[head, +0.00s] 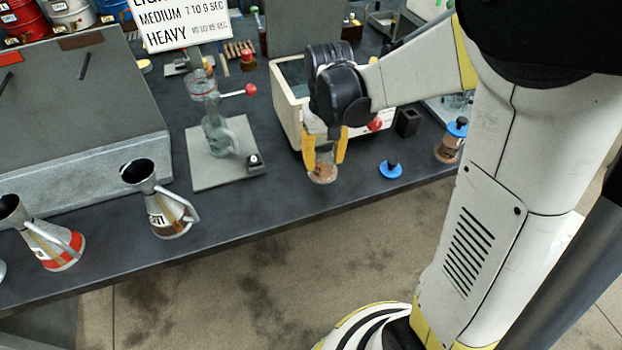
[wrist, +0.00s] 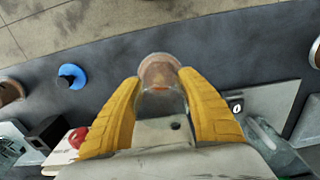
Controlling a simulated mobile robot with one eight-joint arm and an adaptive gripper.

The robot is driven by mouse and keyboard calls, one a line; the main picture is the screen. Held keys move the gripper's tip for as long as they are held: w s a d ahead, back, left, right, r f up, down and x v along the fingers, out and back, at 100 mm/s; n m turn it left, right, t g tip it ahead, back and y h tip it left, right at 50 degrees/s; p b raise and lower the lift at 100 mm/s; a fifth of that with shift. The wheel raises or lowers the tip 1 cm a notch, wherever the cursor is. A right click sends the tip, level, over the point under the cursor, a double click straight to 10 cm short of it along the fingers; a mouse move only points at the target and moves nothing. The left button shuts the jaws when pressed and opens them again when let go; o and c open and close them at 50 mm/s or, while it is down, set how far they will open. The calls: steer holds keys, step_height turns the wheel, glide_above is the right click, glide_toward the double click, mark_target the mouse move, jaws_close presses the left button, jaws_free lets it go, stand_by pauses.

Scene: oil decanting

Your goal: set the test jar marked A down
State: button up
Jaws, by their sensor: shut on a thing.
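The test jar (head: 322,172) is a clear glass jar with brownish contents low in it. It is upright between the yellow fingers of my gripper (head: 325,158), close over or on the dark bench top near its front edge; I cannot tell whether its base touches. In the wrist view the jar (wrist: 160,75) is between the two yellow fingertips of my gripper (wrist: 160,88), which are shut on it. No letter A is readable on it in either view.
Another jar with a blue lid (head: 449,141) stands further right. A white box (head: 289,112) is behind my gripper. A glass apparatus on a grey plate (head: 205,174) and metal jugs (head: 165,205) stand left. Bare bench lies between.

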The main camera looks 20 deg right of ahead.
mark_target(312, 173)
steer(key=a, duration=0.1)
steer(key=a+f, duration=0.2)
steer(key=shift+w+b, duration=0.25)
steer(key=shift+b, duration=0.05)
steer(key=shift+d+f+b, duration=0.1)
steer(key=shift+f+b, duration=0.7)
steer(key=shift+f, duration=1.05)
steer(key=shift+f, duration=0.2)
steer(key=o, duration=1.3)
steer(key=shift+c, duration=0.2)
steer(key=shift+r, duration=0.1)
